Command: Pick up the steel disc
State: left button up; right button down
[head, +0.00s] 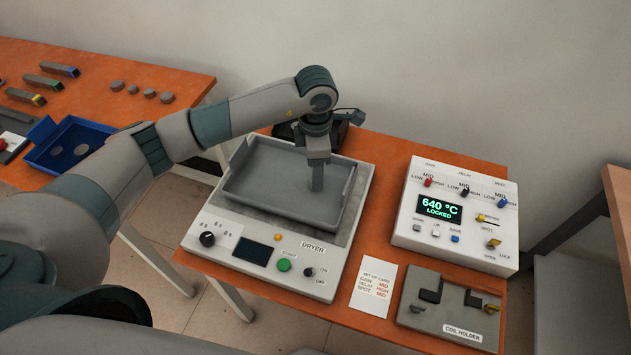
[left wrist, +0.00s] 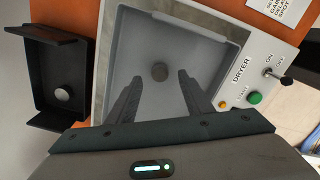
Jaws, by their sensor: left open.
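My left gripper (left wrist: 160,77) is open and empty, pointing down into the tray. I cannot tell the exact height of the fingertips above the disc. My right gripper is not in view.
A black tray (left wrist: 48,75) beside the dryer holds a lighter disc (left wrist: 62,94). Several discs (head: 149,92) and a blue tray (head: 40,159) are on the left table. The control box (head: 455,253) and coil holder (head: 425,313) stand right of the dryer.

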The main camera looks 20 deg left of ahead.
pick_arm(q)
jog(key=shift+f+p, duration=0.45)
jog(key=shift+f, duration=1.3)
grip_shut()
